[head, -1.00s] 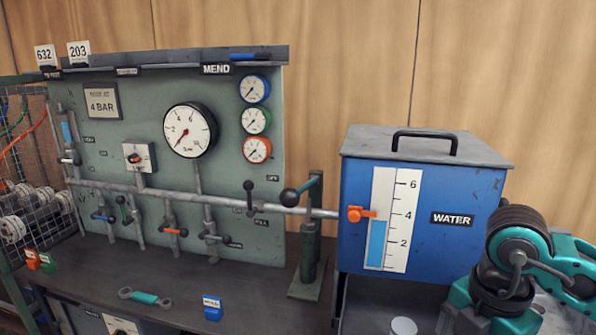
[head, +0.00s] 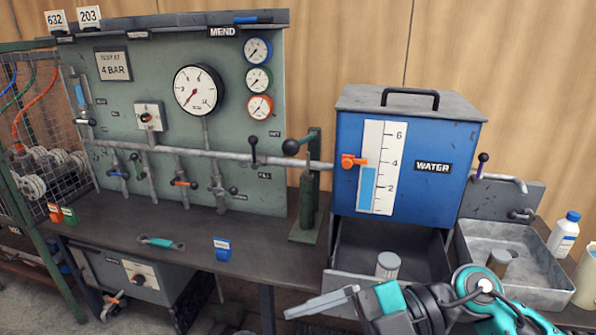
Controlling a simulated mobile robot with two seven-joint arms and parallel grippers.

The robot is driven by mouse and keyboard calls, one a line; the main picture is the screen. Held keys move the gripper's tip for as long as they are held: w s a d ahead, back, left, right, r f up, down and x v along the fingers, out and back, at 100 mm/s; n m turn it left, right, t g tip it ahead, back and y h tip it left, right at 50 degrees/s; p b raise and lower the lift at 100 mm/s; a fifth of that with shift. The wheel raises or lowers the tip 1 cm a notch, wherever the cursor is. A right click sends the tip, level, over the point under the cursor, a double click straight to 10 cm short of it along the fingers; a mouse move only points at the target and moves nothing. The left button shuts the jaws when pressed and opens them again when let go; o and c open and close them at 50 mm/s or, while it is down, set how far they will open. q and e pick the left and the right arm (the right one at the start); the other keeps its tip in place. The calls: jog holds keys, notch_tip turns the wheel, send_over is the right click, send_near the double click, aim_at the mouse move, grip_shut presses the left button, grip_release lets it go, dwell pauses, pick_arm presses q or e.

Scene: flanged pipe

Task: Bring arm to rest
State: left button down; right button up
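My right arm comes in from the lower right in the head view. Its gripper (head: 322,302) points left, low in front of the bench, near the open bay under the blue water tank (head: 405,190). A grey finger shape shows edge-on, so I cannot tell whether the gripper is open or shut. No object is seen in it. My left arm and gripper are not in view.
A green gauge panel (head: 140,108) with pipes and valves stands behind the bench (head: 130,215). A green hand pump (head: 308,195) stands left of the tank. A metal sink tray (head: 540,285) and a white bottle (head: 564,233) are at right.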

jog(key=w+d+r+m+t+y, duration=0.2)
jog(key=w+m+t+y, duration=0.35)
jog(key=m+t, duration=0.7)
jog(key=w+d+f+m+t+h+p, duration=0.1)
jog(key=w+d+f+m+t+h, duration=0.3)
jog(key=d+f+m+t+h, duration=0.5)
jog(key=s+d+f+m+g+h, duration=0.2)
jog(key=s+f+h, duration=0.3)
jog(key=f, duration=0.4)
jog(key=s+d+f+m+g+h, duration=0.2)
jog(key=s+f+g+h, duration=0.2)
jog(key=f, duration=0.5)
jog(key=shift+s+f+g+h+p, duration=0.2)
jog(key=shift+s+g+h+p, duration=0.15)
jog(key=shift+s+g, duration=0.4)
jog(key=shift+w, duration=0.1)
jog(key=shift+c, duration=0.5)
